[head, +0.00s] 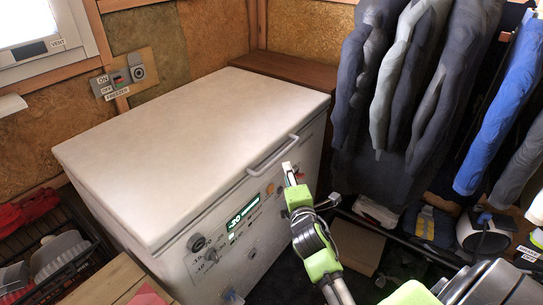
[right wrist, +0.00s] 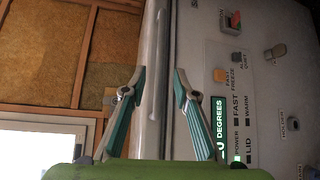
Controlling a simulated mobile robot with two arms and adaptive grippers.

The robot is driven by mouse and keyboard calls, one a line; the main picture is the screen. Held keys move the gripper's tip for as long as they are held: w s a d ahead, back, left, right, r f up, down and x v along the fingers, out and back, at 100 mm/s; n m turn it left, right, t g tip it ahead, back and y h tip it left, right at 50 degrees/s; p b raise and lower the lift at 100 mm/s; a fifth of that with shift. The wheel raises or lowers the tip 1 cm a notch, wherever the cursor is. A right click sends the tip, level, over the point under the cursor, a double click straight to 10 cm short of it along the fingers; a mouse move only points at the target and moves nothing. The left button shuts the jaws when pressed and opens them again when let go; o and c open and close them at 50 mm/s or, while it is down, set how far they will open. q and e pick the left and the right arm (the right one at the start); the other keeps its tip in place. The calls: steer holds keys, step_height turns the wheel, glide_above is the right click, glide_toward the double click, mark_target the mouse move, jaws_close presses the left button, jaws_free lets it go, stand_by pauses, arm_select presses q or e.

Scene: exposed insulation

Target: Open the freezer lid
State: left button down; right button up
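The white chest freezer has a flat lid (head: 195,140) that lies shut. A light bar handle (head: 273,156) sits on the lid's front edge, toward the right end. My right gripper (head: 289,172) is close to the handle's right end, in front of the freezer. In the right wrist view, my right gripper (right wrist: 158,82) is open, with two teal-lined fingers apart. The handle (right wrist: 161,65) shows as a long upright bar between and beyond the fingertips. I cannot tell whether the fingers touch it. My left gripper is not in view.
The freezer's front panel (head: 222,240) has a lit display, knobs and labels. Hanging clothes (head: 400,85) crowd the right side. A black crate (head: 60,255) stands at the left. A freezer wall switch (head: 120,78) and insulation-covered walls are behind.

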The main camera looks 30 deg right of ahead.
mark_target(282, 153)
steer(key=x, duration=1.2)
steer(key=shift+w+d, duration=0.15)
steer(key=shift+w, duration=0.2)
jaws_close()
